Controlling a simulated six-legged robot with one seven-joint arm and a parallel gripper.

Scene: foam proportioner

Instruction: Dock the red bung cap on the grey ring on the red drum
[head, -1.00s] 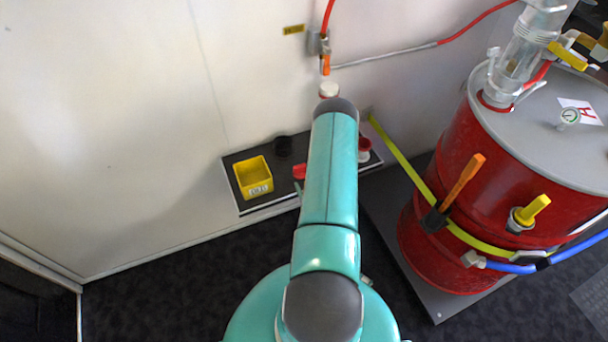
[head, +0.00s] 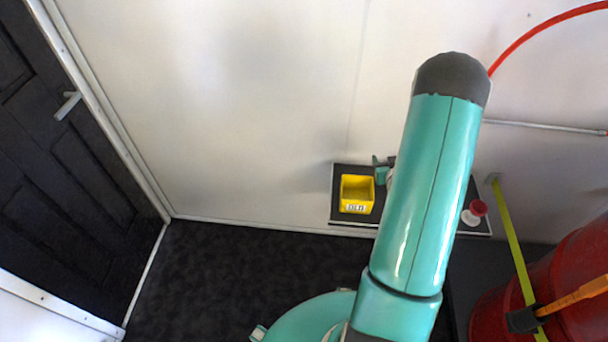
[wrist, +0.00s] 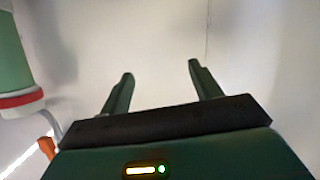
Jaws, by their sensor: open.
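A small red-and-white piece (head: 474,213) sits at the right end of the dark shelf, right of my arm; I cannot tell whether it is the red bung cap. The red drum (head: 565,290) shows only in part at the right edge of the head view. Its top and the grey ring are out of view. My gripper (wrist: 160,70) is open and empty in the wrist view, its fingers against a pale wall. In the head view a small part of it shows beside my arm, above the shelf.
A yellow bin (head: 356,194) stands on the dark shelf (head: 345,222) against the wall. A yellow strap (head: 513,250) and orange handle (head: 575,295) are by the drum. A green cylinder with a red band (wrist: 20,70) stands left in the wrist view. A dark door (head: 75,140) is left.

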